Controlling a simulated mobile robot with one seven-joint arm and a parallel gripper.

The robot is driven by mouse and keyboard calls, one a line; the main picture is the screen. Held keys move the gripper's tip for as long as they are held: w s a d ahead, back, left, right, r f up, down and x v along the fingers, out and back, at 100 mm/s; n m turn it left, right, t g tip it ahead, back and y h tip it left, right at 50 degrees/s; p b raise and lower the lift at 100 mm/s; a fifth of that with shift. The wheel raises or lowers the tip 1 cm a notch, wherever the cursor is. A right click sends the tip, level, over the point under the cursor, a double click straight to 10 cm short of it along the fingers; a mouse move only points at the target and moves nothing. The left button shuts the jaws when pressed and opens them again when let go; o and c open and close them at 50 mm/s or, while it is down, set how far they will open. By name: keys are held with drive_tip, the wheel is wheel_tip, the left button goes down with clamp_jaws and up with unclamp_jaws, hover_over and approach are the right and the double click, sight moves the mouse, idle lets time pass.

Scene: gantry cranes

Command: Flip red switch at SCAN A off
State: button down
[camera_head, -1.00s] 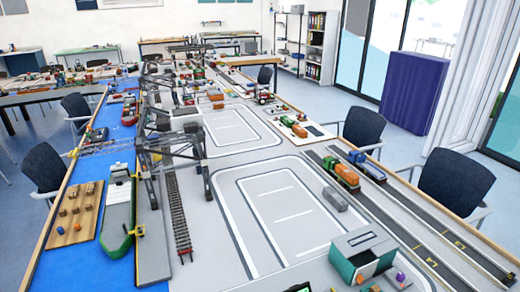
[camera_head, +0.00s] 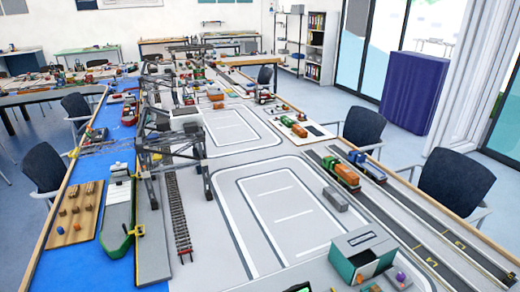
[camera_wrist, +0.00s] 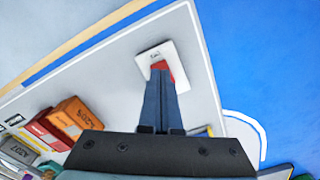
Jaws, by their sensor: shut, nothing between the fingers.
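In the wrist view a small white switch plate (camera_wrist: 143,62) lies on a pale grey board. A red switch (camera_wrist: 161,65) sits on it, with small dark lettering beside it that is too small to read. My gripper (camera_wrist: 161,76) is shut, with its dark blue fingers together and empty. The fingertips overlap the lower part of the red switch in the picture and hide some of it. I cannot tell whether they touch it or which way the switch is set. I cannot pick out the switch or my gripper in the head view.
In the wrist view an orange container (camera_wrist: 76,114) and a red container (camera_wrist: 47,130) stand left of the fingers. The board around the switch is clear. In the head view a long table holds a dark gantry crane (camera_head: 178,155), a green ship (camera_head: 117,215) and a teal-and-grey building (camera_head: 365,250).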

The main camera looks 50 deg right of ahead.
drive_tip(key=shift+f+b, duration=0.6)
drive_tip(key=shift+f, duration=0.3)
wheel_tip(320, 180, up, 7)
drive_tip(key=p, duration=0.7)
drive_tip(key=shift+r+p, duration=0.15)
drive_tip(key=shift+p, duration=0.15)
idle(0.6)
